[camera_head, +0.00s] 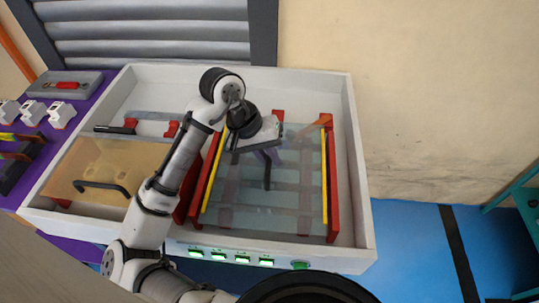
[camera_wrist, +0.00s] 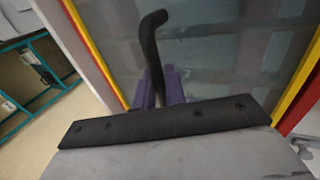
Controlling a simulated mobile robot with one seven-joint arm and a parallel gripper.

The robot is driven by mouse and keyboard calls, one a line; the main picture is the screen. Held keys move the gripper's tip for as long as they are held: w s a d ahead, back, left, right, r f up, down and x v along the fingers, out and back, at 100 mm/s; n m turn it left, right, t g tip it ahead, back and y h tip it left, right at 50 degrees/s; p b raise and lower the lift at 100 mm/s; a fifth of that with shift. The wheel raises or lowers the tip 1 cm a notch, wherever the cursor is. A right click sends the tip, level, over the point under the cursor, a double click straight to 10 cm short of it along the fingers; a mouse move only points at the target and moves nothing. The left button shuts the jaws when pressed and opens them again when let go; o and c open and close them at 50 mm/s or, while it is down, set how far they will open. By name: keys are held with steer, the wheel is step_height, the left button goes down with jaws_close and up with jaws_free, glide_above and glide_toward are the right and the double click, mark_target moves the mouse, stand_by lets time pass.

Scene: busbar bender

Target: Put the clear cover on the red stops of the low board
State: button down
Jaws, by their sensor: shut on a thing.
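The clear cover (camera_head: 245,196) is a see-through, grey-tinted panel on the right side of the white box. It spans the gap between red stops (camera_head: 334,190) with yellow strips along the left and right. It also fills much of the wrist view (camera_wrist: 215,55). My gripper (camera_head: 268,156) is above the cover's far half. In the wrist view its purple fingers (camera_wrist: 162,88) are shut on the cover's black handle (camera_wrist: 149,42). I cannot tell whether the cover touches the stops or hovers. The low board beneath shows only dimly through the cover.
A tan panel (camera_head: 75,163) with its own black handle (camera_head: 103,186) lies in the box's left part. The white box (camera_head: 354,170) has raised walls and green-lit buttons in front. A purple bench (camera_head: 65,130) with small devices stands left. Blue floor lies right.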

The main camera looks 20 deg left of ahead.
steer(key=shift+f, duration=0.15)
steer(key=c, duration=1.5)
jaws_free()
steer(key=shift+o, duration=0.2)
steer(key=shift+r+p, duration=0.4)
steer(key=shift+r, duration=0.25)
steer(key=p+v, duration=1)
steer(key=v, duration=0.1)
steer(key=shift+a+r, duration=0.15)
steer(key=shift+r, duration=0.25)
steer(key=shift+s, duration=0.15)
